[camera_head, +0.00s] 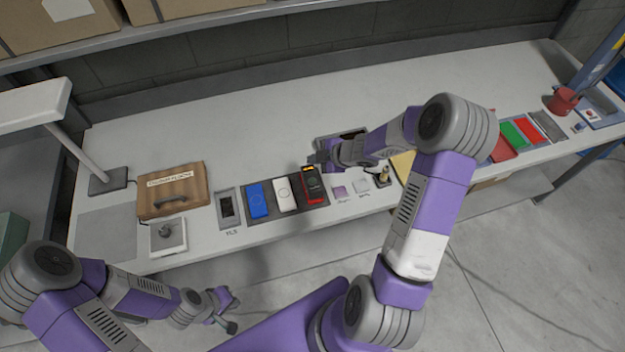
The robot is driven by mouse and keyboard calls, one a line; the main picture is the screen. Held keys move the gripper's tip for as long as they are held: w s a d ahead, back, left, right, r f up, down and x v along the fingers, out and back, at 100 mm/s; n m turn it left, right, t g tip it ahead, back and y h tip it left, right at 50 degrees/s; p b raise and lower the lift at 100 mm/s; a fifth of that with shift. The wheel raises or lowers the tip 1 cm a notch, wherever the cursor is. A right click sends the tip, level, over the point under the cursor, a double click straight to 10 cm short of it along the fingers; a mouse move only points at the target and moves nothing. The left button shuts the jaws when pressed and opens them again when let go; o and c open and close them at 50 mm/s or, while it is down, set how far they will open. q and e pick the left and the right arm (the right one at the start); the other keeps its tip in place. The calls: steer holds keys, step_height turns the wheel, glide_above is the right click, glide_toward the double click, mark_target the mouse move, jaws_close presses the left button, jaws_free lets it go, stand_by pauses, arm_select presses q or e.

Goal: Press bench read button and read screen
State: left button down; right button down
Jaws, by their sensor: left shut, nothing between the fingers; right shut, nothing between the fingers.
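A black handheld device (312,186) with red edges lies on a dark mat at the bench middle. A small orange lit patch, perhaps its screen, shows at its far end; any text is too small to read. I cannot tell which part is the read button. My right gripper (317,162) is shut and empty, beside or above the device's far end; contact cannot be told. My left gripper (232,312) is shut and empty, low in front of the bench, away from the devices.
A blue device (257,200) and a white device (285,194) lie left of the black one. A wooden box (172,190) stands further left, beside a white lamp (85,150). Red and green pieces and a red cup (563,101) are at right. The bench's back (240,115) is clear.

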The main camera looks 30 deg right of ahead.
steer(key=b, duration=0.7)
glide_above(315, 182)
step_height(315, 182, down, 8)
steer(key=shift+r, duration=0.25)
steer(key=shift+f+b, duration=0.6)
steer(key=shift+f, duration=0.1)
stand_by(0.8)
steer(key=shift+f+b, duration=0.3)
steer(key=shift+f+b, duration=0.3)
steer(key=shift+f, duration=0.1)
stand_by(0.6)
steer(key=shift+r, duration=0.1)
steer(key=shift+r+p, duration=0.75)
steer(key=shift+p, duration=0.2)
